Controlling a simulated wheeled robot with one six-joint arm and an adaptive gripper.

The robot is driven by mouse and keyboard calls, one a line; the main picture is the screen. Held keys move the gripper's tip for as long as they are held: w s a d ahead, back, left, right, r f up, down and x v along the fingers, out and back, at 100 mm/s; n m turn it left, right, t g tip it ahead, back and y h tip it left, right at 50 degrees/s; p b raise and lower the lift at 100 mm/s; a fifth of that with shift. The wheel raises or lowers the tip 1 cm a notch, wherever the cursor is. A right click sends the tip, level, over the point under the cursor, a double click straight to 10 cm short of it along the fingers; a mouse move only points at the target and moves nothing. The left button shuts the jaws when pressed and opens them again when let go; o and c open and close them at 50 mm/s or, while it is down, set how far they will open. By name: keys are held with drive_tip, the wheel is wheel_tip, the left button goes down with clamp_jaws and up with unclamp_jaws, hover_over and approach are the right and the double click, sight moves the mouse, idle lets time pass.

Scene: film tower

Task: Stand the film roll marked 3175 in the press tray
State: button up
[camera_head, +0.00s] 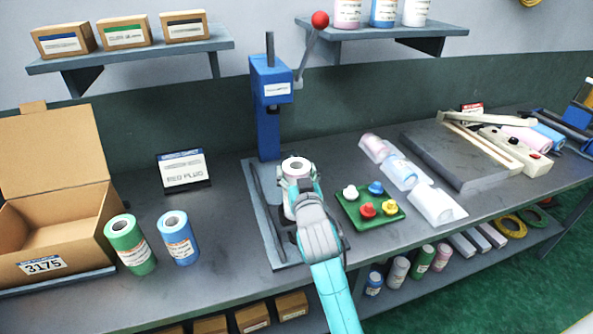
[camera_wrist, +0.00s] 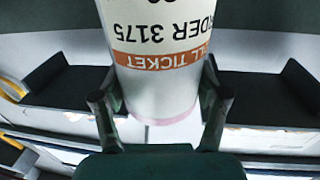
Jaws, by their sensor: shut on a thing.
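My gripper (camera_head: 300,190) is shut on a pale film roll (camera_head: 296,165), upright with its open core facing up. In the wrist view the roll (camera_wrist: 160,70) sits between the two fingers of my gripper (camera_wrist: 160,108). Its white and orange label reads 3175, upside down, and a pink edge shows at the end nearer me. The roll is over or in the grey press tray (camera_head: 262,222), in front of the blue press (camera_head: 268,130). My gripper hides its lower part in the head view, so I cannot tell whether it touches the tray floor.
A green roll (camera_head: 128,248) and a blue roll (camera_head: 178,240) stand left, beside an open carton (camera_head: 40,225) labelled 3175. A green plate with coloured knobs (camera_head: 370,208) lies close on the right, then wrapped rolls (camera_head: 402,172). The press lever (camera_head: 308,45) rises above.

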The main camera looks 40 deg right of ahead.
drive_tip(key=shift+f, duration=0.4)
drive_tip(key=o, duration=1.7)
drive_tip(key=shift+o, duration=0.8)
drive_tip(key=shift+f, duration=0.1)
drive_tip(key=shift+s, duration=0.1)
drive_tip(key=v, duration=1.2)
drive_tip(key=shift+a, duration=0.1)
